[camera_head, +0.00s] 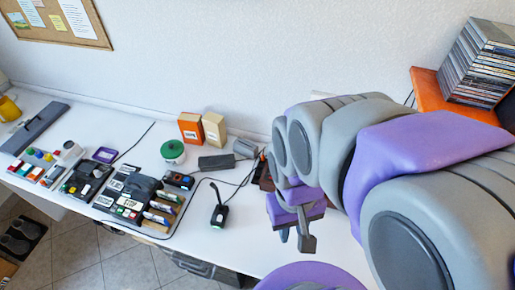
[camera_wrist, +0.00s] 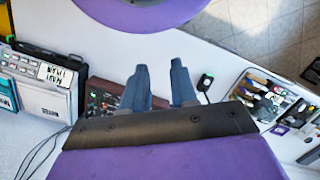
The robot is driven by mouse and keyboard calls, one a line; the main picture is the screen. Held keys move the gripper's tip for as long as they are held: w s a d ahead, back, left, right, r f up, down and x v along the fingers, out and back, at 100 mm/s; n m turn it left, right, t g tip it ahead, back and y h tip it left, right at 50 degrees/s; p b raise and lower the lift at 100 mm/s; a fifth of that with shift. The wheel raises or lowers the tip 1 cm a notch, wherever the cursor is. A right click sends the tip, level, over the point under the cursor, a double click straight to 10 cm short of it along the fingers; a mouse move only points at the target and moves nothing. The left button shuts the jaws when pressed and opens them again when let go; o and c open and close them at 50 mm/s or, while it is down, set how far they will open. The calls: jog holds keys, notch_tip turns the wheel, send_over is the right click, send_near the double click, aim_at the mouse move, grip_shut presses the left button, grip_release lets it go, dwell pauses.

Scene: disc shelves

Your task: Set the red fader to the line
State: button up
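The red fader is not clearly seen in either view. In the wrist view a dark reddish panel (camera_wrist: 101,97) with small coloured marks lies beyond my gripper, partly hidden by a finger; details on it are too small to tell. In the head view only a dark red edge (camera_head: 266,179) shows there, beside my arm. My gripper (camera_head: 296,238) is over the right part of the white table. In the wrist view my gripper (camera_wrist: 160,84) has two blue-grey fingers apart with nothing between them. The line is not visible.
A silver-grey device (camera_wrist: 48,82) with white labels stands left of the panel in the wrist view. A small black device (camera_head: 219,214) with a green light stands left of my gripper. Consoles (camera_head: 130,195) fill the table's left. Stacked cases (camera_head: 480,65) stand at right.

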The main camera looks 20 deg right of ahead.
jog(key=w+d+f+m+p, duration=0.1)
jog(key=w+d+f+m, duration=0.15)
jog(key=w, duration=0.75)
jog(key=w+d+f+m+t, duration=0.1)
jog(key=w+d+f, duration=0.3)
jog(key=w, duration=0.7)
jog(key=w+d+f+m+p, duration=0.1)
jog(key=w+d+f+m, duration=0.15)
jog(key=w, duration=0.75)
jog(key=w+d+f, duration=0.3)
jog(key=w+f, duration=0.5)
jog(key=f, duration=0.2)
jog(key=shift+t, duration=0.4)
jog(key=f, duration=1.6)
jog(key=shift+s+a+f+b, duration=0.2)
jog(key=shift+s+f+b, duration=0.1)
jog(key=shift+b, duration=0.1)
grip_shut()
